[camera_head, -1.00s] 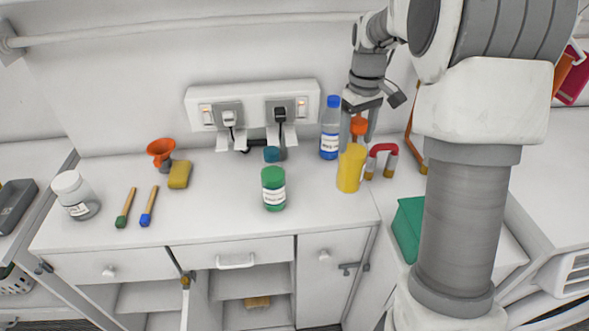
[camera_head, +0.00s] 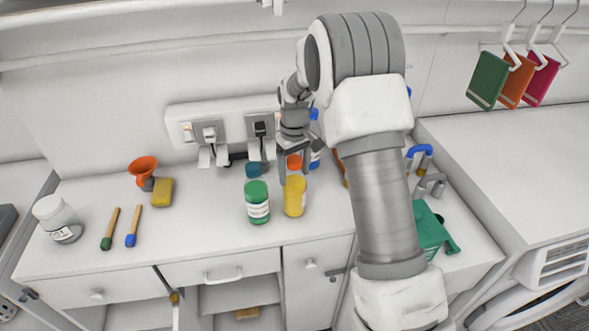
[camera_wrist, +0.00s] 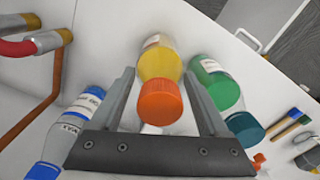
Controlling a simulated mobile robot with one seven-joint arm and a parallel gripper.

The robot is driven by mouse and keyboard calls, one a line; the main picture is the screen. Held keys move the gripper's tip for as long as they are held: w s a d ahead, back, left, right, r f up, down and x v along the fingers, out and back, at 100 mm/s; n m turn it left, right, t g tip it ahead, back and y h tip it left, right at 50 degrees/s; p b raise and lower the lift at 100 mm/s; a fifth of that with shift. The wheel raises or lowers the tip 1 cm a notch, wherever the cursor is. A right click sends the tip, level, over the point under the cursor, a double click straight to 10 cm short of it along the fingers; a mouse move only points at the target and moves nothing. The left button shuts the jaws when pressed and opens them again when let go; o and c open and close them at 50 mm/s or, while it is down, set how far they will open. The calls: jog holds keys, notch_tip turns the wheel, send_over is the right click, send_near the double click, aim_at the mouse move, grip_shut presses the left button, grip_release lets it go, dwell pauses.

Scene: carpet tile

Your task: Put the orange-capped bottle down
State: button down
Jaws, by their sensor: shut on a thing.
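The orange-capped bottle (camera_head: 295,198) has a yellow body and stands upright at the front of the white counter, right of the green bottle (camera_head: 257,203). My gripper (camera_head: 294,170) comes down from above, its fingers on either side of the bottle near the orange cap. In the wrist view the orange-capped bottle (camera_wrist: 159,66) lies between the two fingers of my gripper (camera_wrist: 160,76), which is shut on it. I cannot tell whether its base touches the counter.
The green bottle stands close on the left. A blue-capped bottle (camera_wrist: 66,130) is behind, partly hidden by my arm in the head view.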

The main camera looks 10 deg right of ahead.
grip_release()
jog(key=shift+f, duration=0.1)
